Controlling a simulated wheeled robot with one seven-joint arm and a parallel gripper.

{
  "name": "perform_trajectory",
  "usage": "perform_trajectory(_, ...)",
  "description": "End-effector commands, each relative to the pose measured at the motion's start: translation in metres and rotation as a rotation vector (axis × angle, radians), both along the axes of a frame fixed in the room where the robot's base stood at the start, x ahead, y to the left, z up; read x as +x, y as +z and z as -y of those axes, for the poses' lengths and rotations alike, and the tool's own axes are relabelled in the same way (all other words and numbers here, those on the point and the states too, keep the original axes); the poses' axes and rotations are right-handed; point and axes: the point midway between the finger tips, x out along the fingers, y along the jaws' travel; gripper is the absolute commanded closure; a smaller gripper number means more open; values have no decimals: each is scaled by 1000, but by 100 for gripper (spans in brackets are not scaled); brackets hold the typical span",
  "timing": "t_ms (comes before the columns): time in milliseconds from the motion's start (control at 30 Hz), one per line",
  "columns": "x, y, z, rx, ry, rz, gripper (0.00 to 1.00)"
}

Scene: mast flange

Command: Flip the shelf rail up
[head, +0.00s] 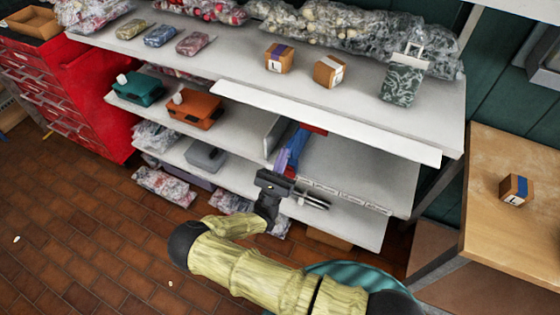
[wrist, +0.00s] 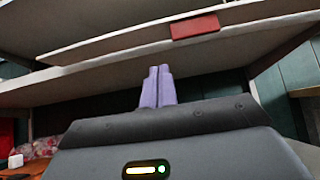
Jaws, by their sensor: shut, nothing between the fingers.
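The shelf rail (head: 330,122) is a long white strip along the front edge of the upper shelf. In the head view its broad face shows from above, sticking out from the shelf. The wrist view shows the rail (wrist: 125,42) from below, with a red patch (wrist: 195,27) on it. My gripper (head: 296,138) is below the rail, its lilac fingers pointing up towards it near the red patch. In the wrist view my gripper (wrist: 159,72) is shut and empty, its tips left of and below the patch. Whether they touch the rail cannot be told.
The upper shelf (head: 225,50) holds small boxes, pouches and bagged goods. Lower shelves carry a teal case (head: 138,88), an orange case (head: 195,109) and a grey case (head: 205,155). A red drawer cabinet (head: 85,85) stands left; a wooden table (head: 500,240) stands right.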

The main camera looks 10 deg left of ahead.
Motion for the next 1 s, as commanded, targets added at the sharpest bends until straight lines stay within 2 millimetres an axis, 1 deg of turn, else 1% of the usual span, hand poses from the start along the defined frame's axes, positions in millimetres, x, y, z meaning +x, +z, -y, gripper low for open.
perform_trajectory(33,6,11,3,0,-4,1,100)
perform_trajectory(300,37,45,15,1,-4,1,100)
perform_trajectory(400,36,63,13,1,-1,0,100)
perform_trajectory(500,35,75,13,1,-1,1,100)
perform_trajectory(633,35,82,13,0,0,0,100)
perform_trajectory(1000,35,82,12,0,0,0,100)
